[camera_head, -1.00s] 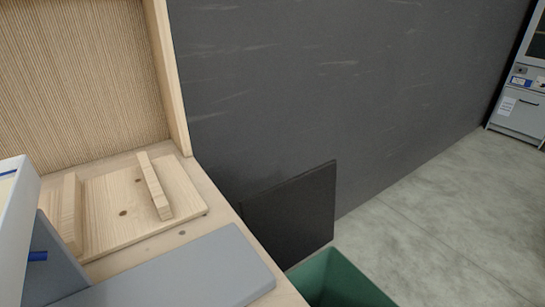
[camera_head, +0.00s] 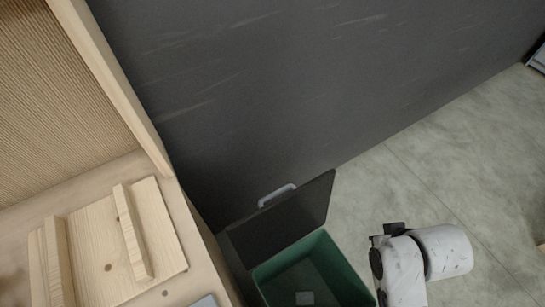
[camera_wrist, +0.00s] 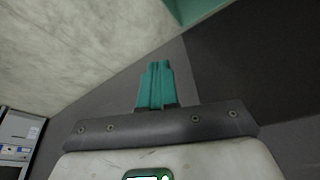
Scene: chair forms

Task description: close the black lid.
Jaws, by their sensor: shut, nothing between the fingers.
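The black lid (camera_head: 285,220) stands raised and tilted at the back of the green bin (camera_head: 335,262), next to the dark wall. A pale handle (camera_head: 277,194) shows at the lid's upper edge. The bin is open, and its inside is visible. In the wrist view my gripper (camera_wrist: 157,66) has its teal fingers together with nothing between them. A dark panel that looks like the lid (camera_wrist: 255,50) and a corner of the green bin (camera_wrist: 195,9) show beyond the fingers, apart from them. The head view shows my white arm right of the bin; the fingertips are hidden there.
A wooden bench (camera_head: 185,225) with a slatted wooden piece (camera_head: 110,250) stands left of the bin. The dark wall (camera_head: 250,90) runs behind the lid. Grey floor (camera_head: 440,150) lies open to the right.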

